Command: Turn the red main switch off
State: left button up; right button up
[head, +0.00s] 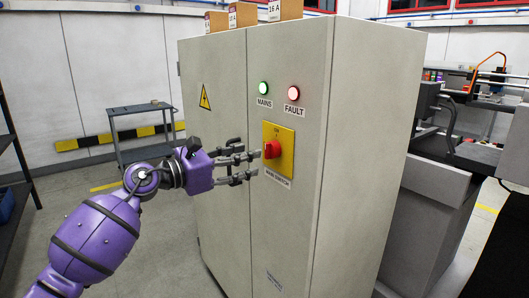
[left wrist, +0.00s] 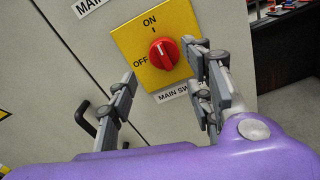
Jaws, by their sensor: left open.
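The red main switch (head: 271,149) is a round knob on a yellow plate (head: 285,160) on the grey cabinet's right door. In the left wrist view the red knob (left wrist: 164,54) sits between the words ON, above it, and OFF, to its left. Which mark the knob points to is too small to tell surely. My left gripper (head: 254,163) is open and empty, just left of the knob in the head view. In the left wrist view its fingers (left wrist: 160,62) stand apart on either side of the knob's lower part, with no clear contact. My right gripper is not in view.
A black door handle (left wrist: 85,118) lies left of my fingers. A cart (head: 145,130) stands behind my left arm, and a machine (head: 470,150) stands at the right.

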aim_at(271, 150)
pick_arm(q)
jog(key=x, duration=0.7)
jog(key=shift+d, duration=0.1)
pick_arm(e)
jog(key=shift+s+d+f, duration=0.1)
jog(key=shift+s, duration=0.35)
pick_arm(q)
jog(key=c, duration=1.1)
jog(key=shift+p, duration=0.3)
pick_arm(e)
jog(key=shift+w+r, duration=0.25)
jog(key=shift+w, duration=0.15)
pick_arm(q)
jog(key=shift+r, duration=0.1)
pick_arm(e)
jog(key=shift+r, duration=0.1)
